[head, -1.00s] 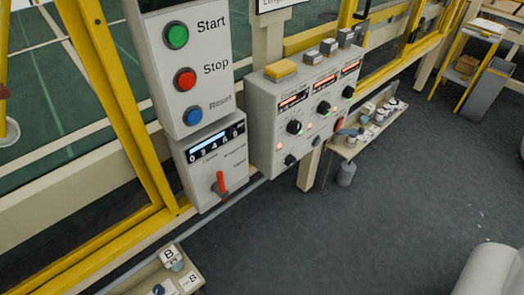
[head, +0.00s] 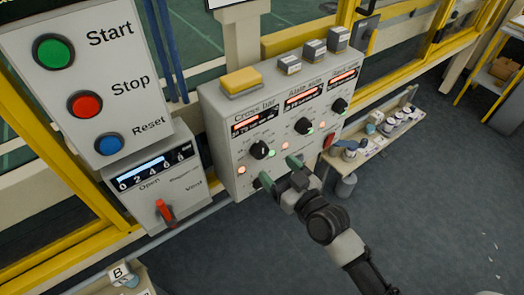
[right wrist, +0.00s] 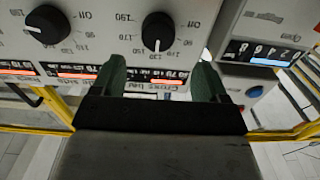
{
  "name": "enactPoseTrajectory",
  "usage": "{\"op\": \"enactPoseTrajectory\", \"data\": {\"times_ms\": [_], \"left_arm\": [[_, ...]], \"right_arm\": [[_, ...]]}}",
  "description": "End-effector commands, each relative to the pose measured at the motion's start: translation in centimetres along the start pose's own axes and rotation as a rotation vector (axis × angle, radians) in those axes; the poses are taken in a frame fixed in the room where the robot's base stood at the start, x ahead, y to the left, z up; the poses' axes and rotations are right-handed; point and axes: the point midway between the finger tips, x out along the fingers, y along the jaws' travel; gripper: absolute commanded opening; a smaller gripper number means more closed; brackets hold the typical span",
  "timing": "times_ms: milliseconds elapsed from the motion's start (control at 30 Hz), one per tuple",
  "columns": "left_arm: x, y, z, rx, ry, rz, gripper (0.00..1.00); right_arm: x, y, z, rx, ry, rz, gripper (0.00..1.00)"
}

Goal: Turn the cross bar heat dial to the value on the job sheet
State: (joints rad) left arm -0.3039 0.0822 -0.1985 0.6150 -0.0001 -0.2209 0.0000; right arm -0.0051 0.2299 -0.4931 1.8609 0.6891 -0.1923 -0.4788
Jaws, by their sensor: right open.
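The Cross bar dial (head: 262,149) is a black knob with a white pointer, below a red-lit display (head: 255,122) on the grey heat panel (head: 228,112). In the right wrist view, upside down, the same dial (right wrist: 158,31) has its pointer near the 130 mark. My right gripper (head: 279,171) is open, its green fingers just in front of the panel near this dial. In the wrist view the fingers (right wrist: 160,78) spread to either side below the dial, with nothing between them. My left gripper is not in view. I see no readable job sheet; a sign at the top is cut off.
A second dial (head: 304,126) and a third (head: 340,105) sit to the right on the panel. Left stand the Start/Stop/Reset box (head: 85,140) and a box with a red lever (head: 164,212). A shelf with cups (head: 385,130) is right. Open floor lies in front.

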Motion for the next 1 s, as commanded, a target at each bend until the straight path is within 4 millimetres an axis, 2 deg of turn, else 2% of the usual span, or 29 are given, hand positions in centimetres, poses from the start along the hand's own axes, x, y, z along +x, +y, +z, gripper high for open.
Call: {"op": "enactPoseTrajectory", "data": {"times_ms": [100,333,500,767,867,1000], "left_arm": [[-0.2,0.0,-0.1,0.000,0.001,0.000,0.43],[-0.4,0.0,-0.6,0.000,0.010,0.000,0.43],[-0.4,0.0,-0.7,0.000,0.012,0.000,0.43],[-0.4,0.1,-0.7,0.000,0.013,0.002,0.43],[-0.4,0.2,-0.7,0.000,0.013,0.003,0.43],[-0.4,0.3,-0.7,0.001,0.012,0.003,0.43]], "right_arm": [[2.6,0.1,-0.1,0.002,0.001,0.001,0.75],[6.0,0.1,0.0,0.000,0.000,0.002,0.75],[7.1,0.1,0.0,0.001,-0.001,0.002,0.75],[7.2,0.1,0.1,0.000,-0.001,0.002,0.75],[7.2,0.1,0.1,0.000,-0.001,0.002,0.62],[7.2,0.1,0.1,0.000,-0.001,0.002,0.41]]}}
